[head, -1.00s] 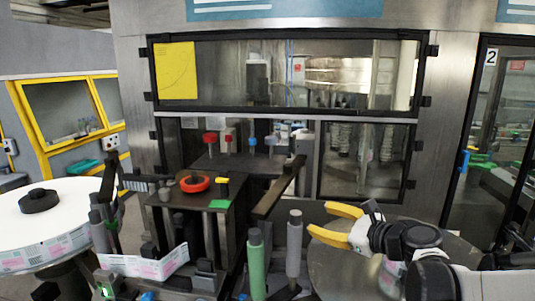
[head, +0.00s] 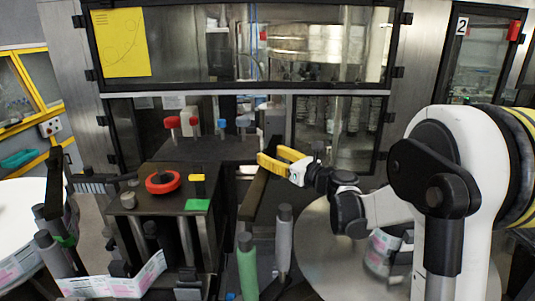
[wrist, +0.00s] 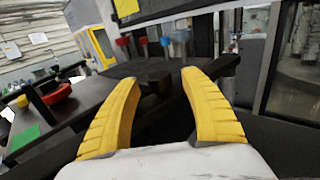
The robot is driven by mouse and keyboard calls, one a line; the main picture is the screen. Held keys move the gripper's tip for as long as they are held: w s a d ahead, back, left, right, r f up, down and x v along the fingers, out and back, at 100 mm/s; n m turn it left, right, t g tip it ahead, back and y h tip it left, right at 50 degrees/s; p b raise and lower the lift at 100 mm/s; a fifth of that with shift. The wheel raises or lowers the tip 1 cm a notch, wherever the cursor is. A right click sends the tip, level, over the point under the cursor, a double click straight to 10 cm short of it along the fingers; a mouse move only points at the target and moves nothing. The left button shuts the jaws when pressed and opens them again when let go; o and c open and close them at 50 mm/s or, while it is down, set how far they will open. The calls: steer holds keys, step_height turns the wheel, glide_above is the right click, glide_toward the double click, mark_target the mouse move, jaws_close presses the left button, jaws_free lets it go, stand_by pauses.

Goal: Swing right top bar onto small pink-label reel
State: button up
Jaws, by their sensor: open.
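The right top bar (head: 256,192) is a long dark bar right of the machine's central block, its far end raised at the back. My gripper (head: 268,160) is open, its yellow fingers at the bar's upper part in the head view. In the wrist view the open fingers (wrist: 160,85) have a dark bar-like part (wrist: 153,78) between them; I cannot tell whether they touch it. The small pink-label reel (head: 381,262) sits on the round metal plate (head: 325,262) at right, partly hidden by my arm.
A red ring knob (head: 163,181) and a green patch (head: 197,205) are on the central block. Green (head: 247,268) and grey (head: 284,240) rollers stand in front of the bar. A glazed cabinet wall (head: 240,92) closes off the back.

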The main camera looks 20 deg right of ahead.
steer(key=shift+x, duration=0.95)
jaws_close()
steer(key=shift+s+d, duration=0.1)
